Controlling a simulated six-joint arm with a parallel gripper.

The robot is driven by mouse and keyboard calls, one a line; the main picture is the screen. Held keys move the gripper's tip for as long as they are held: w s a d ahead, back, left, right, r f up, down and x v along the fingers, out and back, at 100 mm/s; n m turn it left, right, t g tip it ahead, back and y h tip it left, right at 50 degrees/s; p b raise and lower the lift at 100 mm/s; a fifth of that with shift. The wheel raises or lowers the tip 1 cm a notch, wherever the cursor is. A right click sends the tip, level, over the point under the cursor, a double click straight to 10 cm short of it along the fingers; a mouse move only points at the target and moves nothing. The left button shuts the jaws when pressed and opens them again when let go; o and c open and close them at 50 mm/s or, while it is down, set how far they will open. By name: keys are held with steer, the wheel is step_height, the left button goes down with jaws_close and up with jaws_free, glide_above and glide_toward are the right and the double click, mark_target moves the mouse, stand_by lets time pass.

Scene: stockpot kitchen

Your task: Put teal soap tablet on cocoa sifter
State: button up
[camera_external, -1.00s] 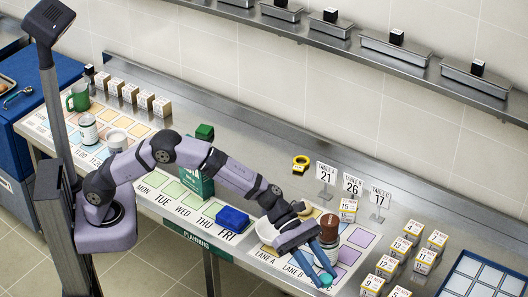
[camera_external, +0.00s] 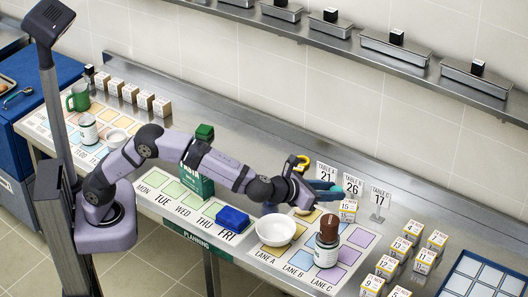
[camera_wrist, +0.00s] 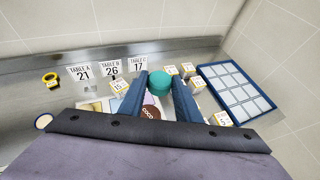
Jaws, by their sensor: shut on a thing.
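The teal soap tablet (camera_external: 352,185) is held between the blue fingers of my gripper (camera_external: 335,189), which is shut on it and raised above the counter near the table-number cards. In the wrist view the tablet (camera_wrist: 160,81) sits between the fingertips (camera_wrist: 160,90).
A white bowl (camera_external: 276,231) stands left of the sifter, and a blue block (camera_external: 232,217) lies farther left. Number cards (camera_external: 326,174) and a yellow tape roll (camera_wrist: 50,80) are at the back. Numbered boxes (camera_external: 425,260) and a blue tray (camera_wrist: 237,92) are on the right.

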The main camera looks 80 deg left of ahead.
mark_target(325, 222)
steer(key=shift+s+a+n+y, duration=0.2)
steer(key=shift+a+n+y, duration=0.2)
steer(key=shift+n, duration=0.1)
steer(key=shift+f+p, duration=1.3)
steer(key=shift+f, duration=3.7)
steer(key=shift+f, duration=0.15)
steer(key=o, duration=1)
steer(key=shift+r, duration=0.2)
steer(key=b+v, duration=0.4)
steer(key=v, duration=0.8)
steer(key=shift+w+r, duration=0.1)
steer(key=shift+r, duration=0.05)
